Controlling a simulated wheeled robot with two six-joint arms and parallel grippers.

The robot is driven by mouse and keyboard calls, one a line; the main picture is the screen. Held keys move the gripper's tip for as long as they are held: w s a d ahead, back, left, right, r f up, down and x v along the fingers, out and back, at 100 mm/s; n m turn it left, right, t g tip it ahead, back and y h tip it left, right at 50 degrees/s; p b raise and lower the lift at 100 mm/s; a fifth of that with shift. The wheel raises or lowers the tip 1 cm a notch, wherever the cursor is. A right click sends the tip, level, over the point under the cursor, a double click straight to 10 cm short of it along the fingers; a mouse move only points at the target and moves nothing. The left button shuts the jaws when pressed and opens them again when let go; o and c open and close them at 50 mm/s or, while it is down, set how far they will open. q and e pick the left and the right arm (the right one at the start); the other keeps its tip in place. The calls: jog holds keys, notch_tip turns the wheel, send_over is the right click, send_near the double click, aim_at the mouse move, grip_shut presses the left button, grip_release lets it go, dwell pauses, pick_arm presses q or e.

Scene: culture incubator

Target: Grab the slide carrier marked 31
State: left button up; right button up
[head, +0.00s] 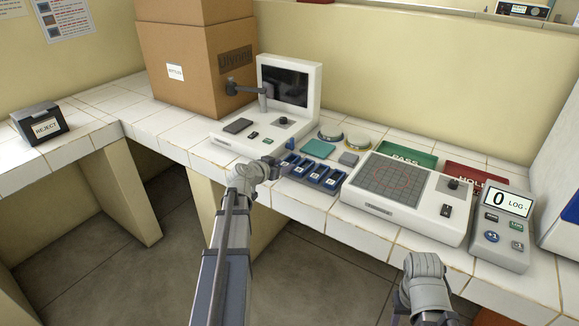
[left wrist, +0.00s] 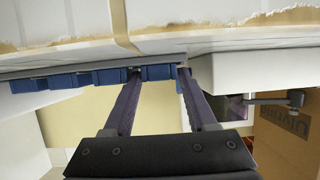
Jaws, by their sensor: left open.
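A row of several blue slide carriers (head: 314,172) with small white labels sits near the front edge of the white tiled bench. The labels are too small to read, so I cannot tell which carrier is marked 31. My left gripper (head: 271,161) is at the left end of the row. In the left wrist view, which looks upside down, its two dark fingers (left wrist: 158,76) are apart, with one blue carrier (left wrist: 158,73) between or just beyond the tips. I cannot tell whether they touch it. My right gripper (head: 425,270) is low at right, its fingers not distinguishable.
A white device with a dark screen (head: 289,84) and a cardboard box (head: 195,60) stand behind left. A gridded panel (head: 390,187), a green PASS tray (head: 407,155), a red HOLD tray (head: 465,175) and a LOG counter (head: 503,225) are to the right. A REJECT bin (head: 42,125) is far left.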

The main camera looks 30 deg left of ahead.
pick_arm(q)
jog(key=shift+w, duration=0.15)
jog(key=shift+c, duration=0.2)
grip_shut()
dwell(0.3)
